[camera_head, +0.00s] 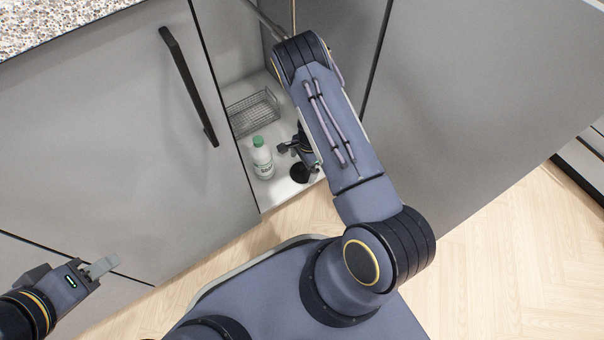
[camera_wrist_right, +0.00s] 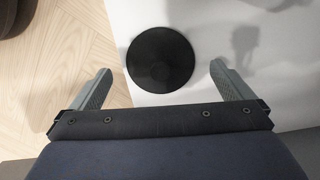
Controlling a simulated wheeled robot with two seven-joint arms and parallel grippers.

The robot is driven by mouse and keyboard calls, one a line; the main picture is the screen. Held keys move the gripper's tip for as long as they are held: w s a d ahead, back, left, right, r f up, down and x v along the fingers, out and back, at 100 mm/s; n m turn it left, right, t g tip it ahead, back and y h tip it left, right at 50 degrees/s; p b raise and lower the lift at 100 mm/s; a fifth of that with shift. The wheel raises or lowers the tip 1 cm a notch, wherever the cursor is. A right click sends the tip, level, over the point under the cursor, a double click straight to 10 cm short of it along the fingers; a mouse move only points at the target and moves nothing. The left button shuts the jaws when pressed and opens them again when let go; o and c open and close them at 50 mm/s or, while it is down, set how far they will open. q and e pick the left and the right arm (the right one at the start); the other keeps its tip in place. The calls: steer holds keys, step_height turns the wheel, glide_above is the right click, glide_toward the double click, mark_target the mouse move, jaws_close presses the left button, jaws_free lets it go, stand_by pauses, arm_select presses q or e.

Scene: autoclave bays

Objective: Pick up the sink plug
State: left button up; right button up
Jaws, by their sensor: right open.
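The sink plug is a flat black disc. In the head view the sink plug (camera_head: 299,173) lies on the white cabinet floor near its front edge, partly covered by my right arm. In the right wrist view the sink plug (camera_wrist_right: 160,60) lies just beyond and between the fingertips, with a gap on each side. My right gripper (camera_wrist_right: 160,80) is open and empty above it; in the head view the right gripper (camera_head: 284,148) is partly hidden by its arm. My left gripper (camera_head: 103,266) is at the lower left, away from the plug; its jaw gap is not clear.
A white bottle with a green cap (camera_head: 262,158) stands left of the plug inside the cabinet. A wire basket (camera_head: 254,113) sits behind it. A closed grey door with a black handle (camera_head: 188,85) is at left, and a large grey panel (camera_head: 480,110) at right.

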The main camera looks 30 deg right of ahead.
mark_target(299, 172)
step_height(299, 172, down, 2)
steer(key=shift+a+f, duration=0.15)
steer(key=shift+f, duration=0.05)
steer(key=shift+r, duration=0.1)
steer(key=c, duration=1)
